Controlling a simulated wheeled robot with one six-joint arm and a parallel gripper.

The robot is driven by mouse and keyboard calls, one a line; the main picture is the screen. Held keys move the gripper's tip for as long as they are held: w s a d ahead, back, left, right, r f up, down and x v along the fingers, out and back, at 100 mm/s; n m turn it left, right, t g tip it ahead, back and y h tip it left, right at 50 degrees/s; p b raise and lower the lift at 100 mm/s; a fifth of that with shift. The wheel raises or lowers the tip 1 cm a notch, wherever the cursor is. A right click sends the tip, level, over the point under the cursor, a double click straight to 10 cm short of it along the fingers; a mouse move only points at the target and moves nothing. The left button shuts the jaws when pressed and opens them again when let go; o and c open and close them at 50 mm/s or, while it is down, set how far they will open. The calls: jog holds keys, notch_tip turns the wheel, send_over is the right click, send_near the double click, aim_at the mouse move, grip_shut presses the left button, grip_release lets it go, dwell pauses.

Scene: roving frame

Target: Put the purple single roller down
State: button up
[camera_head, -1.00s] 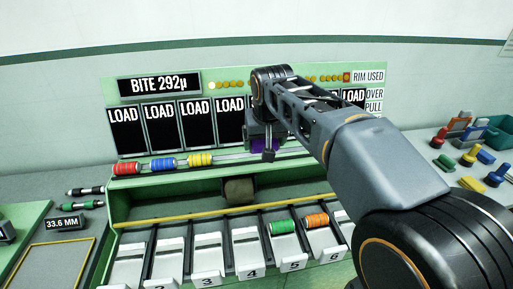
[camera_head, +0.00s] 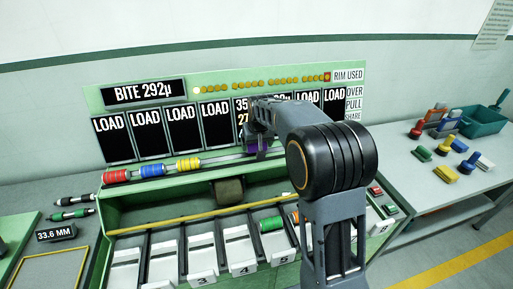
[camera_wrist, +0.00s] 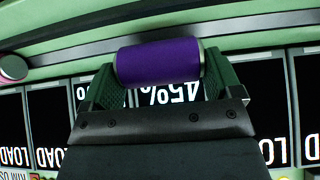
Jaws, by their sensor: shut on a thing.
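The purple single roller (camera_wrist: 158,62) is a short cylinder with pale ends. In the wrist view it lies crosswise between the two green fingers of my gripper (camera_wrist: 160,75), which is shut on it. In the head view only a little of the purple roller (camera_head: 262,149) shows below my gripper (camera_head: 258,146), at the rail (camera_head: 222,159) under the display panels. Whether the roller touches the rail cannot be told. My arm hides part of this area.
Red (camera_head: 116,176), blue (camera_head: 152,170) and yellow (camera_head: 188,163) rollers sit on the rail to the left. A green roller (camera_head: 270,223) lies in a numbered slot below. Coloured blocks and a teal bin (camera_head: 484,121) stand on the right-hand table.

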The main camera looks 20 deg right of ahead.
jog(key=shift+f, duration=1.3)
jog(key=shift+f, duration=0.1)
jog(key=o, duration=0.8)
jog(key=b+v, duration=0.1)
jog(key=v, duration=1.1)
jog(key=s+f, duration=0.3)
jog(key=s, duration=0.9)
jog(key=s+f, duration=0.3)
jog(key=s, duration=0.9)
jog(key=shift+t, duration=0.4)
jog(key=shift+f, duration=0.1)
